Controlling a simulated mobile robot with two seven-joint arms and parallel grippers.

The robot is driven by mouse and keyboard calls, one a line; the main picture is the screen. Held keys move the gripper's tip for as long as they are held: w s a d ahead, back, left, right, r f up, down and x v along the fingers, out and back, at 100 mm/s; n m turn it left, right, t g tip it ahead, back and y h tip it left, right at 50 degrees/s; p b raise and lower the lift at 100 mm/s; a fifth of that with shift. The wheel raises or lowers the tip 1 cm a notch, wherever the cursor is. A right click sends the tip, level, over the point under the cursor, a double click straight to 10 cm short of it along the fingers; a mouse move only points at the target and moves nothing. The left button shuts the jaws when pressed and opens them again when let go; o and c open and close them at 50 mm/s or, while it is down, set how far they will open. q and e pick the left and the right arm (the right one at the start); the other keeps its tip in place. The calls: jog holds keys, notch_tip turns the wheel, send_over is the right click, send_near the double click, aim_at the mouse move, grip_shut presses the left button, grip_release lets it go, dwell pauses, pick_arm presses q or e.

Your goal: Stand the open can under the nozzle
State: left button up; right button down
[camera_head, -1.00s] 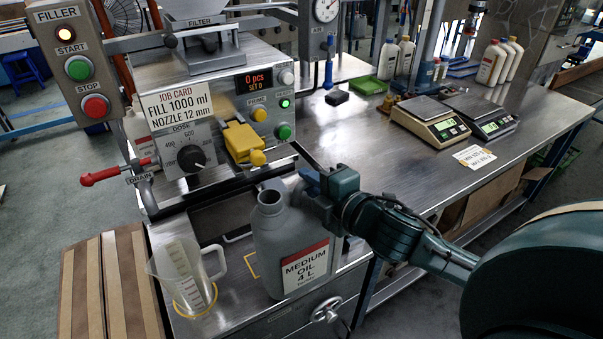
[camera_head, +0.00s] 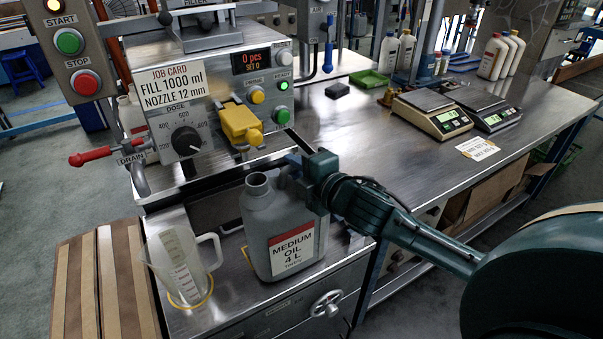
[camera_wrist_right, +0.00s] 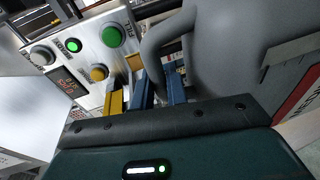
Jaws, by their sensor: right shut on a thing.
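The grey open can (camera_head: 283,235), labelled MEDIUM OIL 4 L, is upright with its uncapped mouth up. It is over the small front bench, right of a clear measuring jug (camera_head: 182,265); I cannot tell if its base touches. My right gripper (camera_head: 296,178) is shut on the can's handle, at its upper right. The right wrist view shows the blue fingers (camera_wrist_right: 160,90) at the grey can (camera_wrist_right: 225,60). The filler (camera_head: 205,95) stands behind, with a yellow fitting (camera_head: 240,124) on its front. I cannot make out the nozzle tip. My left gripper is out of view.
A recessed tray (camera_head: 205,195) lies between the filler and can. The red drain lever (camera_head: 92,157) sticks out left. The jug stands close to the can's left. Two scales (camera_head: 433,118) stand on the right table.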

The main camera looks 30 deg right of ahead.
jog(key=shift+d+r+b+x, duration=0.1)
jog(key=shift+r+b+x, duration=0.05)
jog(key=shift+x, duration=0.7)
jog(key=shift+d+r+b+x, duration=0.1)
jog(key=shift+r+b+x, duration=0.1)
jog(key=shift+x, duration=0.65)
jog(key=shift+d+r+b+x, duration=0.1)
jog(key=shift+r+x, duration=0.05)
jog(key=shift+x, duration=0.7)
jog(key=shift+w+f, duration=0.1)
jog(key=shift+f, duration=0.1)
jog(key=c, duration=1.3)
grip_release()
jog(key=shift+b+v, duration=0.8)
jog(key=shift+v, duration=5.8)
jog(key=shift+f, duration=0.1)
